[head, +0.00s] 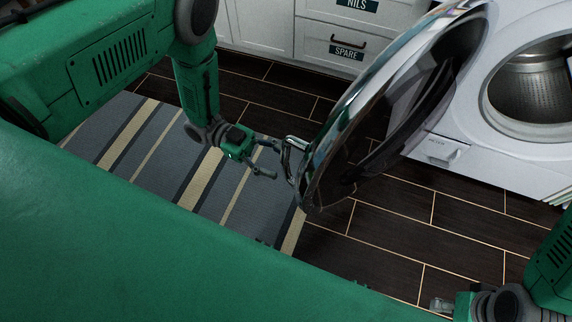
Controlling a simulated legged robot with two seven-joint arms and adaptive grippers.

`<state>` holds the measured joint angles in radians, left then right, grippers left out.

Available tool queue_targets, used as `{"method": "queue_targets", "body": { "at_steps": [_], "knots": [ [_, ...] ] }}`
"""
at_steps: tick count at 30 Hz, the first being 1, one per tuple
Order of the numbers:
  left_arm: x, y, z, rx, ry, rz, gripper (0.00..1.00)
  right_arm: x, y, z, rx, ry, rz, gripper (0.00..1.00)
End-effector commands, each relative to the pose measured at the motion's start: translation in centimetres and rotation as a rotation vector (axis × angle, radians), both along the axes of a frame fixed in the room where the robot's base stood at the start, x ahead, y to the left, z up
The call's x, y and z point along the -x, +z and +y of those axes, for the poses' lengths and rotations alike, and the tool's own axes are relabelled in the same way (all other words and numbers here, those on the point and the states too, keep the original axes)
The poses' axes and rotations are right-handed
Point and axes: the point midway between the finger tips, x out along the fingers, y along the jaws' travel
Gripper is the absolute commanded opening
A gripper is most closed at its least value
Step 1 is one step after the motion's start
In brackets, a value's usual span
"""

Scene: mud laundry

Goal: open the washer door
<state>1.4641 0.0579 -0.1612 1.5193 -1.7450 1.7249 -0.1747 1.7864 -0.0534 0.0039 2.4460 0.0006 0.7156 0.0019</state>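The washer door (345,140) is a large round door with a shiny metal rim and dark glass. It stands swung wide, away from the round drum opening (530,85) of the white washer (480,165). A metal handle (289,160) sits on the door's left edge. My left gripper (276,161) is at this handle with its fingers spread apart. I cannot tell whether a finger touches the handle. My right gripper (441,304) is at the bottom right, low and away from the door, and mostly cut off by the picture edge.
White drawers (345,30) labelled "NILS" and "SPARE" stand behind the door. A grey, cream and dark striped rug (190,165) lies under my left arm. The dark plank floor (400,220) in front of the washer is clear.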

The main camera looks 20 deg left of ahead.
Motion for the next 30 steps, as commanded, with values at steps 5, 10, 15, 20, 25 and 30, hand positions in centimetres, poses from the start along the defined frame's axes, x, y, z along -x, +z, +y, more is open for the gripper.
{"method": "queue_targets", "body": {
  "at_steps": [5,10,15,20,25,30],
  "knots": [
    [-0.4,-0.1,4.3,-0.001,0.003,0.0,0.39,0.0,0.0,0.1,0.001,0.001,0.0,0.4],
    [-0.6,-0.2,7.2,0.0,0.002,0.002,0.39,0.0,0.0,0.1,0.0,0.001,-0.001,0.4],
    [-0.8,-0.2,8.7,0.001,0.001,0.002,0.39,0.0,0.0,0.0,-0.001,0.001,-0.001,0.4],
    [-0.8,-0.2,8.9,0.0,0.001,0.002,0.39,0.0,0.0,0.0,-0.002,0.001,0.0,0.4],
    [-0.8,-0.2,9.0,0.002,0.001,0.003,0.39,-0.2,0.0,0.0,0.0,0.001,0.002,0.4],
    [-0.8,-0.2,9.0,0.002,0.001,0.003,0.39,-0.2,0.0,0.1,0.0,0.001,0.002,0.4]
  ]
}}
